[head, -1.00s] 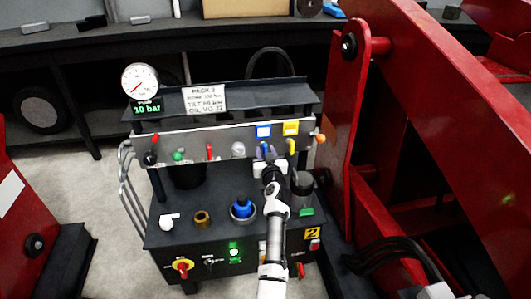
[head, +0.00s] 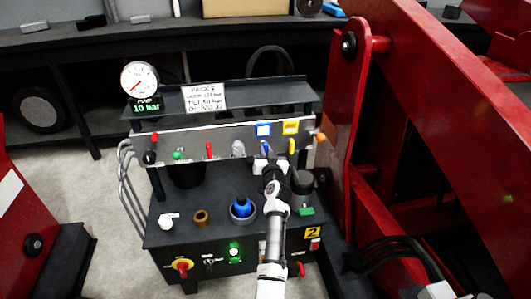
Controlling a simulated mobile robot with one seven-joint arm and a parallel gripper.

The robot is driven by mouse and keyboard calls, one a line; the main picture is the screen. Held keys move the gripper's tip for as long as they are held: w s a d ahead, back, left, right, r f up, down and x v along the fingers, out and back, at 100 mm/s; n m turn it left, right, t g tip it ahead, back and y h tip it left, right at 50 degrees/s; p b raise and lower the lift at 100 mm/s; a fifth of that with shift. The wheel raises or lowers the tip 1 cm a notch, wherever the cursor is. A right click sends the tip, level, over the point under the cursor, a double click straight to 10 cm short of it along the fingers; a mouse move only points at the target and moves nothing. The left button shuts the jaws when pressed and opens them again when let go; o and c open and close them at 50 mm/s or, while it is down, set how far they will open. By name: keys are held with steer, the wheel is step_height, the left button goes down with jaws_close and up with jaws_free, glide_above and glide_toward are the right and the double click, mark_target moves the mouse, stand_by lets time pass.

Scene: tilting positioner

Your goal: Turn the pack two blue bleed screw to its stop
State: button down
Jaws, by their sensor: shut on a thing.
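The pack two (head: 228,190) is a dark hydraulic unit with a grey front panel (head: 222,135) and a yellow "2" plate at its lower right.
A yellow handle (head: 291,146) sits close to the right of my gripper. A clear knob (head: 238,149) and a red lever (head: 209,151) are to its left. A blue cap (head: 241,207) stands on the deck below. The gauge display (head: 146,107) reads 10 bar. Red machine arms (head: 440,100) rise at the right.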

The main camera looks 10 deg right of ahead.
steer(key=shift+d+f+m+p, duration=0.1)
steer(key=shift+m+p, duration=0.1)
steer(key=shift+m, duration=2.4)
steer(key=shift+d+f+m+p, duration=0.1)
steer(key=shift+m+p, duration=0.05)
steer(key=shift+m, duration=2.45)
steer(key=shift+d+f+m+p, duration=0.1)
steer(key=shift+m+p, duration=0.1)
steer(key=shift+m, duration=2.4)
steer(key=c, duration=1.4)
jaws_free()
steer(key=shift+c, duration=0.2)
steer(key=shift+s, duration=0.1)
